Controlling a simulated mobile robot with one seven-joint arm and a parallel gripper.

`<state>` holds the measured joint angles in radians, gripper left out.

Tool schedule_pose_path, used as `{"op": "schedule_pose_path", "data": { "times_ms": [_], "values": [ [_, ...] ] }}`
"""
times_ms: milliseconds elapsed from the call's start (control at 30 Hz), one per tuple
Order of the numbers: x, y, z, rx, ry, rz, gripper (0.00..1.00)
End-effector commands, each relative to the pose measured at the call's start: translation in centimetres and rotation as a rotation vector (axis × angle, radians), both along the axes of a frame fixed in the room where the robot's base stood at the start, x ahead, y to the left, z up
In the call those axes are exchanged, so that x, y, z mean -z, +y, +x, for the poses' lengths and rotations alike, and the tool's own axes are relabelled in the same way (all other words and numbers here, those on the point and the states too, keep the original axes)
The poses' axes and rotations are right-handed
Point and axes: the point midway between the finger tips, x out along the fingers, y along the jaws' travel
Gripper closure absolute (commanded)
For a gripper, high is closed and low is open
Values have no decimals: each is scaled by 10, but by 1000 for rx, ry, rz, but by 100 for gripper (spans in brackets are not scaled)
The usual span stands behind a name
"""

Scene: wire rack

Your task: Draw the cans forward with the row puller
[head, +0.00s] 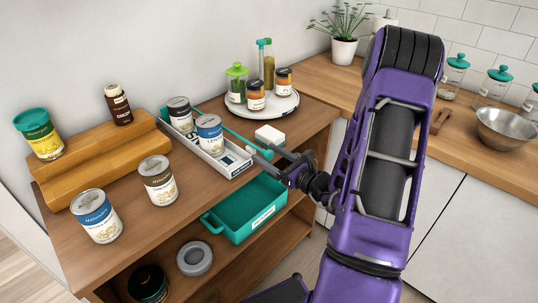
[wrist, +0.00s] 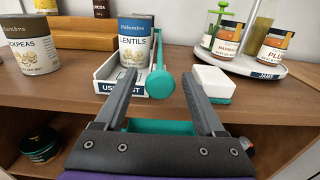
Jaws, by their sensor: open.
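A white tray (head: 232,162) labelled "USE FIRST" stands on the wooden shelf top. In it a blue-banded lentils can (head: 209,135) stands in front of a dark-labelled can (head: 180,114). The row puller (head: 235,138), a teal rod, runs along the tray's right side. In the wrist view its round teal end (wrist: 160,84) faces me, beside the lentils can (wrist: 134,42); its far end is hidden. My gripper (head: 262,153) is open and empty at the shelf's front edge. In the wrist view the round end lies between the fingers, apparently ahead of the tips.
A white block (head: 269,134) with a teal base sits just right of the puller. A turntable (head: 285,106) with jars stands behind. Two cans, including chickpeas (head: 158,182), stand left of the tray near a wooden riser (head: 82,180). A teal bin (head: 248,222) sits below my gripper.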

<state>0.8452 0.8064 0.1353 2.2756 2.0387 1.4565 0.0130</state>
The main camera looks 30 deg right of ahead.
Motion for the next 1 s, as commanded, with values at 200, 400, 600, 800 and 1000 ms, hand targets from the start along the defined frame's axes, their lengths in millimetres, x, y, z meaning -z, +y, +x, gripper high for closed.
{"op": "schedule_pose_path", "data": {
  "times_ms": [200,400,600,800,1000],
  "values": [
    [0,0,1,0,0,0,29],
    [0,0,1,0,0,0,59],
    [0,0,0,0,0,0,95],
    [0,0,0,0,0,0,100],
    [0,0,0,0,0,0,100]
  ]
}}
